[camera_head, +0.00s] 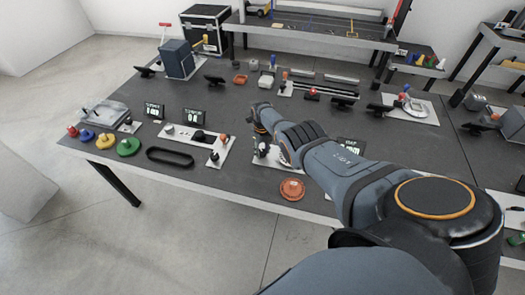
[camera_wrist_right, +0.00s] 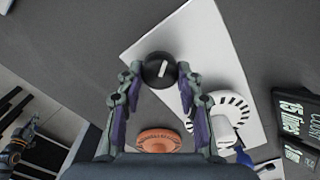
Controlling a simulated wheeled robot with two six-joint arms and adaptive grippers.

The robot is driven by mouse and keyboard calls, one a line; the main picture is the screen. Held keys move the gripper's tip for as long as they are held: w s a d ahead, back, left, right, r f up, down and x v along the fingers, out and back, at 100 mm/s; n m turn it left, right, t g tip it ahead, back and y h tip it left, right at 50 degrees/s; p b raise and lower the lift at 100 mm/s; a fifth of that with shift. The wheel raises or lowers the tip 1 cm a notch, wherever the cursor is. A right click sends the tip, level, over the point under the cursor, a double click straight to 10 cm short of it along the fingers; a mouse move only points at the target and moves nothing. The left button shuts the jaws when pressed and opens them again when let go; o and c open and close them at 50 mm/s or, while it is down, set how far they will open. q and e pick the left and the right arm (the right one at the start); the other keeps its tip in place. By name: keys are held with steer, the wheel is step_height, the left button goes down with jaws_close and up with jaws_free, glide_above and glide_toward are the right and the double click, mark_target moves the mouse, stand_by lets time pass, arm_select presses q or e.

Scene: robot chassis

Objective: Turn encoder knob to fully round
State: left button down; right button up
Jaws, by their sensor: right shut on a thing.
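The encoder knob (camera_wrist_right: 158,70) is a round black knob with a white pointer line, on a white plate (camera_wrist_right: 198,45) in the right wrist view. My right gripper (camera_wrist_right: 159,73) is shut on the knob, one fingertip at each side. A white dial with black tick marks (camera_wrist_right: 232,108) sits on the same plate beside the right finger. In the head view my right gripper (camera_head: 262,146) points down at this plate (camera_head: 270,161), and my arm hides part of it.
A dark counter display (camera_wrist_right: 298,115) stands beside the plate. An orange disc (camera_head: 292,189) lies near the front table edge.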

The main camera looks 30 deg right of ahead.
mark_target(262, 152)
steer(key=shift+m, duration=0.6)
steer(key=o, duration=1.2)
steer(key=shift+w, duration=0.1)
steer(key=shift+c, duration=0.2)
steer(key=shift+r, duration=3.7)
